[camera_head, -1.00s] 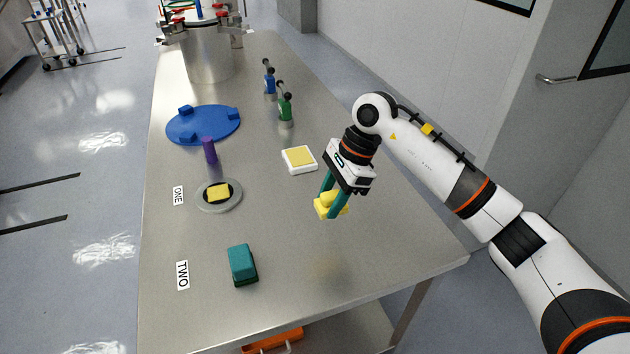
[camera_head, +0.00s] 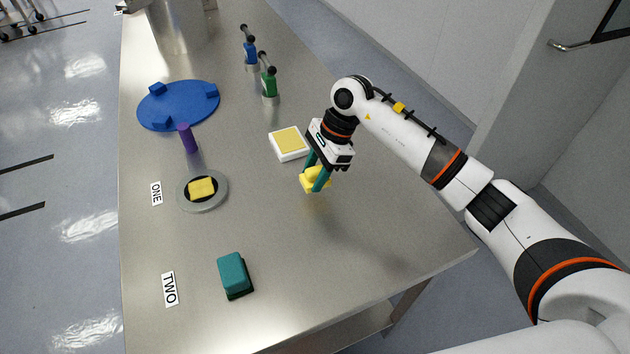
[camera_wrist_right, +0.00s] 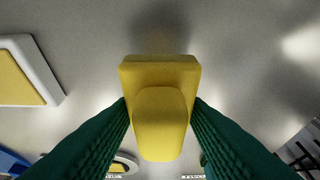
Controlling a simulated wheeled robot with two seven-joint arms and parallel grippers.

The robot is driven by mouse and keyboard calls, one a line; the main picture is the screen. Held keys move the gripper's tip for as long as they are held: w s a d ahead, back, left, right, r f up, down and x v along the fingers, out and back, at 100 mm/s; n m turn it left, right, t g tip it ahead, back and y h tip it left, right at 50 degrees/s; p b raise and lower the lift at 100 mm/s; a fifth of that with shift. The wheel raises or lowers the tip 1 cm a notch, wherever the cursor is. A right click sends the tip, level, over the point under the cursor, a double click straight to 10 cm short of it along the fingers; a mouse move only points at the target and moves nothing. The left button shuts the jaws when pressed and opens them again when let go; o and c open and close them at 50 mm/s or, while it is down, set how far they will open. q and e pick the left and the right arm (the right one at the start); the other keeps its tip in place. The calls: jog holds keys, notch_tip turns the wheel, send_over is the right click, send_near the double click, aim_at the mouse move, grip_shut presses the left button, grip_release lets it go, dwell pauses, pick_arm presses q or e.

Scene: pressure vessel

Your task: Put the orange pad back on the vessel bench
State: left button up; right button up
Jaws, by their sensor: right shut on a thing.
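My right gripper (camera_head: 316,181) is shut on a yellow pad (camera_head: 308,179) with a rounded grip. The fingers clasp the grip from both sides. In the right wrist view the pad (camera_wrist_right: 160,72) sits between the green fingers, its wider part beyond the grip. The pad is held over the steel bench (camera_head: 330,265), near its right side; I cannot tell how large the gap is. The held pad looks yellow, and no clearly orange pad shows now. My left gripper is not in view.
A white block with a yellow top (camera_head: 289,143) lies just behind the held pad. A grey ring with a yellow piece (camera_head: 202,188), a teal block (camera_head: 233,272), a purple peg (camera_head: 187,138) and a blue disc (camera_head: 178,105) stand leftward. The bench's front right is clear.

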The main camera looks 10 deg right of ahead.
notch_tip(320, 180, down, 4)
jog(key=shift+r, duration=0.1)
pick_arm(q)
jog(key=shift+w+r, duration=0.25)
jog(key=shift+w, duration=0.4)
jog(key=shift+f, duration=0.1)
pick_arm(e)
jog(key=shift+f, duration=0.2)
jog(key=o, duration=0.9)
jog(key=shift+r, duration=0.1)
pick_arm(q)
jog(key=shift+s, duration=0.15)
pick_arm(e)
jog(key=shift+r+p, duration=0.25)
jog(key=shift+p, duration=0.05)
pick_arm(q)
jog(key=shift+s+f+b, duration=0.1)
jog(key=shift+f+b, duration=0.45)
jog(key=shift+b, duration=0.2)
pick_arm(e)
jog(key=v, duration=1.1)
jog(key=shift+w+d+r, duration=0.1)
jog(key=shift+r, duration=0.3)
